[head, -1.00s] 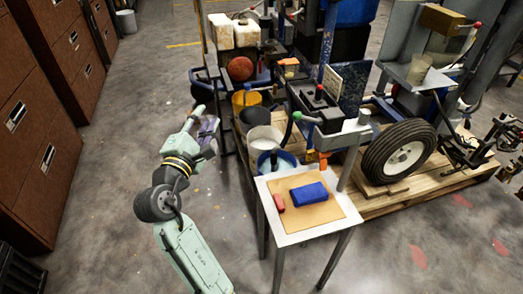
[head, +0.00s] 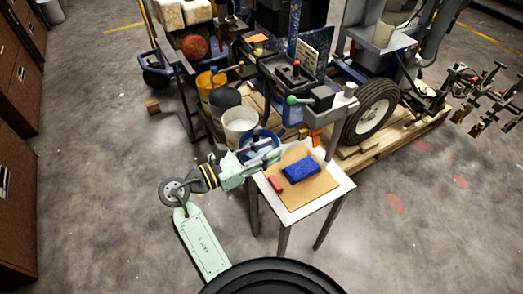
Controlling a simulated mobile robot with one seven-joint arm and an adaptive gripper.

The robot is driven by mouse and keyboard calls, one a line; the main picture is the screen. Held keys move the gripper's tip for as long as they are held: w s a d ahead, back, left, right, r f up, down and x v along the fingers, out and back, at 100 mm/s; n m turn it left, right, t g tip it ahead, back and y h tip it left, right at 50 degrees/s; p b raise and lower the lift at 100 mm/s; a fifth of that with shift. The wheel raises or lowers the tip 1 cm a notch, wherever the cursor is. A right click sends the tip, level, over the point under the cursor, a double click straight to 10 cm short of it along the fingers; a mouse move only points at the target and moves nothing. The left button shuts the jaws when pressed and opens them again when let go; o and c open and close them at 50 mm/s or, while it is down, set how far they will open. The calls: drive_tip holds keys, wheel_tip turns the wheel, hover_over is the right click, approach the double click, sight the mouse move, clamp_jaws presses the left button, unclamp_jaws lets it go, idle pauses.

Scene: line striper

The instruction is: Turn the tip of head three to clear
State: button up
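My gripper (head: 266,152) is at the end of my pale green arm, at the left back edge of a small white table. It overlaps a blue-rimmed bucket in the picture, and its fingers are too small and dark to read. An orange piece (head: 314,137) shows just behind the table, below a grey arm of the line striper (head: 336,103); I cannot tell whether it is a spray tip. Several small heads on a bar (head: 488,97) stand at the far right. I cannot tell which is head three or how its tip is turned.
The small table (head: 327,193) carries a brown board with a blue block (head: 301,167) and a red block (head: 276,184). A white bucket (head: 238,124) stands behind my gripper. A wheel (head: 371,112) and wooden pallet (head: 424,129) are right. Floor is clear at the front right.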

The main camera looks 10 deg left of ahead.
sight(299, 136)
drive_tip(key=b+x, duration=0.2)
drive_tip(key=x, duration=0.5)
drive_tip(key=shift+r, duration=0.15)
drive_tip(key=shift+p+x, duration=0.5)
drive_tip(key=shift+x, duration=0.55)
drive_tip(key=shift+p, duration=0.7)
drive_tip(key=shift+c, duration=0.3)
clamp_jaws()
